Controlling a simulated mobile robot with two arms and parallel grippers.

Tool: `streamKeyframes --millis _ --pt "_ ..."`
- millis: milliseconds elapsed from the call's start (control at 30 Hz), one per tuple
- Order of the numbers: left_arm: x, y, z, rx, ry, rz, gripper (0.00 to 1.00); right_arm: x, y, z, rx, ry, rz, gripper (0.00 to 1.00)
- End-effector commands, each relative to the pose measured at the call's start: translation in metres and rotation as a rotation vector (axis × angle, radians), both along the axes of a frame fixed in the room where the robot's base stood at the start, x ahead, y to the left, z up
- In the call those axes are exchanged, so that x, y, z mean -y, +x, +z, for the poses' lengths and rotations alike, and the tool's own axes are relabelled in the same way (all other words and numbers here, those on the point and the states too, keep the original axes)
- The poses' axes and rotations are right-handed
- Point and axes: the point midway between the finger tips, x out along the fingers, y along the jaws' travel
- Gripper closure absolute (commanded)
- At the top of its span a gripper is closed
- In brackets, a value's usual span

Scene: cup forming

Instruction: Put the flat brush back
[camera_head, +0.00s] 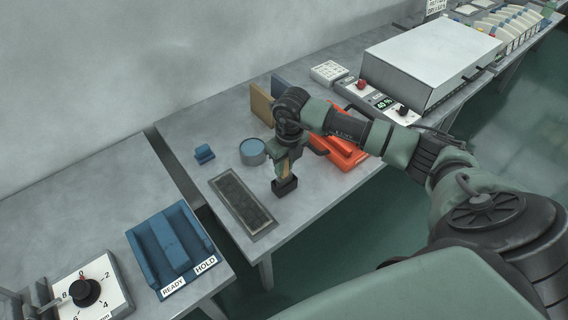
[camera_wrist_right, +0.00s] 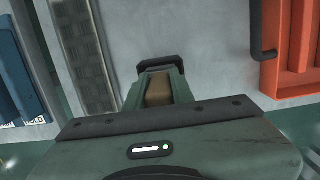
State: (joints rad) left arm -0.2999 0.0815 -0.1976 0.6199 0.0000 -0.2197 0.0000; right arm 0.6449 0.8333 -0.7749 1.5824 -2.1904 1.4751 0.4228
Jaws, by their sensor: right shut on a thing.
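My right gripper (camera_head: 285,166) is shut on the flat brush (camera_head: 286,171), whose tan handle shows between the fingers. In the right wrist view, the right gripper (camera_wrist_right: 160,84) points away from me with the brush's brown handle (camera_wrist_right: 158,92) between its jaws. A dark block (camera_head: 285,187) is directly below the handle, close to the table; I cannot tell whether it is the brush's head or a holder. Its dark rim (camera_wrist_right: 160,62) shows just past the fingers in the wrist view. My left gripper is out of view.
A dark textured mat (camera_head: 240,203) lies left of the gripper. A blue round pot (camera_head: 252,151) and a small blue piece (camera_head: 204,153) stand behind. An orange tray (camera_head: 343,150) with a dark handle is close on the right. A blue two-slot rack (camera_head: 171,247) is front left.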

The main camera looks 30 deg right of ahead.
Motion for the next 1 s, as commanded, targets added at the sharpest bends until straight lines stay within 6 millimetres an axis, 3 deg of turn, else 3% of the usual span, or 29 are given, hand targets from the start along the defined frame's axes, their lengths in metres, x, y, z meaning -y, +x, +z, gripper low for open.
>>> streamKeyframes --millis 233,267,300,333,767,1000 --pt "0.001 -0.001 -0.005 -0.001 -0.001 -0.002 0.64 0.0 0.0 -0.004 0.0 0.0 0.0 1.0" --pt "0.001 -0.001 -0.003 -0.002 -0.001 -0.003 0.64 0.0 0.0 -0.003 0.0 0.0 0.0 0.68" --pt "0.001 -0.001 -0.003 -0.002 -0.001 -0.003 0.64 0.0 0.0 -0.002 0.0 0.0 0.0 0.57" --pt "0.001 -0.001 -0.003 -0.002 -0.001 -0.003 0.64 0.0 0.0 -0.002 0.0 0.0 0.0 0.55" --pt "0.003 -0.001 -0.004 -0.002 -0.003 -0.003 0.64 0.001 0.0 0.006 0.002 -0.001 0.0 0.55" --pt "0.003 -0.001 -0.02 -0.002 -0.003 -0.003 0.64 0.002 -0.005 0.052 0.007 -0.002 0.001 0.55"
